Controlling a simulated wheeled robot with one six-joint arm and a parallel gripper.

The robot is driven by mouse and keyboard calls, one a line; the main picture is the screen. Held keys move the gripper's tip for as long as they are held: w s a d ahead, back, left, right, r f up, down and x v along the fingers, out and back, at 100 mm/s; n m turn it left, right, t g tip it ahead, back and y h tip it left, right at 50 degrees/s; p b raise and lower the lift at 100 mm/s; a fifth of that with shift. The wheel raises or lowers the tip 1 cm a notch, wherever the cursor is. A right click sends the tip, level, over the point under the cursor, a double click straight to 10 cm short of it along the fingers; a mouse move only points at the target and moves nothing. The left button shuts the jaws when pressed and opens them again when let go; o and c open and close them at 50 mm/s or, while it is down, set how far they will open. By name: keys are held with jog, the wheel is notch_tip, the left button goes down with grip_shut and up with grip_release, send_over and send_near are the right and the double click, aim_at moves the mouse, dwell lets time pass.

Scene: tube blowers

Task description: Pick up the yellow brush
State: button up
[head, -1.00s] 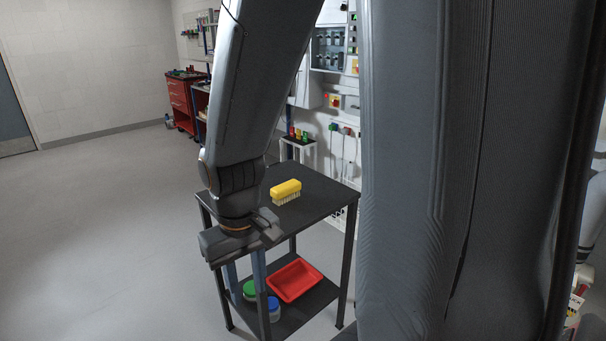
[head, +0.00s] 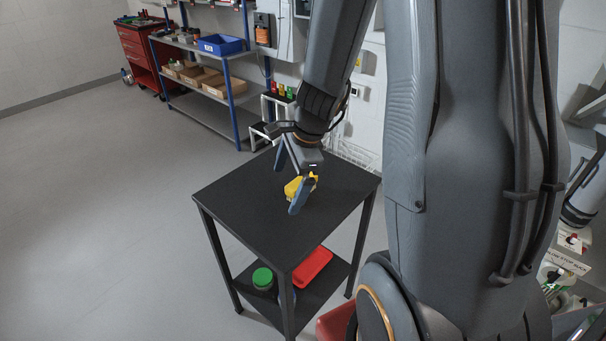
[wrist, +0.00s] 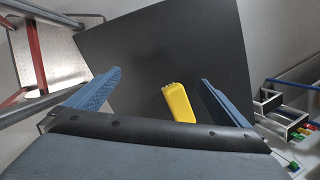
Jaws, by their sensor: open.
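The yellow brush (head: 293,188) lies on the black top of a small table (head: 240,200). In the head view my gripper (head: 288,188) is over the brush, its blue fingers pointing down and partly covering it. In the wrist view the brush (wrist: 179,102) shows between the two open fingers of my gripper (wrist: 155,90), closer to the right finger. Its near end is hidden behind the gripper body. I cannot tell how far the fingertips are above the tabletop.
The table's lower shelf holds a red tray (head: 313,267) and a green-lidded jar (head: 263,278). A blue-post shelf (head: 205,90) with a blue bin (head: 220,44) stands behind. The tabletop around the brush is bare, and open floor lies to the left.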

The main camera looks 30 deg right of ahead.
jog(key=w+d+m+t+p, duration=0.1)
jog(key=w+d+m+p, duration=0.25)
jog(key=d+m, duration=0.6)
jog(key=w+f, duration=0.1)
jog(key=f, duration=0.1)
jog(key=w+a+f+m+b, duration=0.1)
jog(key=f, duration=0.2)
jog(key=w+a+f+m, duration=0.1)
jog(key=f, duration=0.1)
jog(key=shift+w+a+f+t+h+b, duration=0.2)
jog(key=shift+t+h+b, duration=0.1)
jog(key=shift+h+b, duration=0.1)
jog(key=c, duration=1)
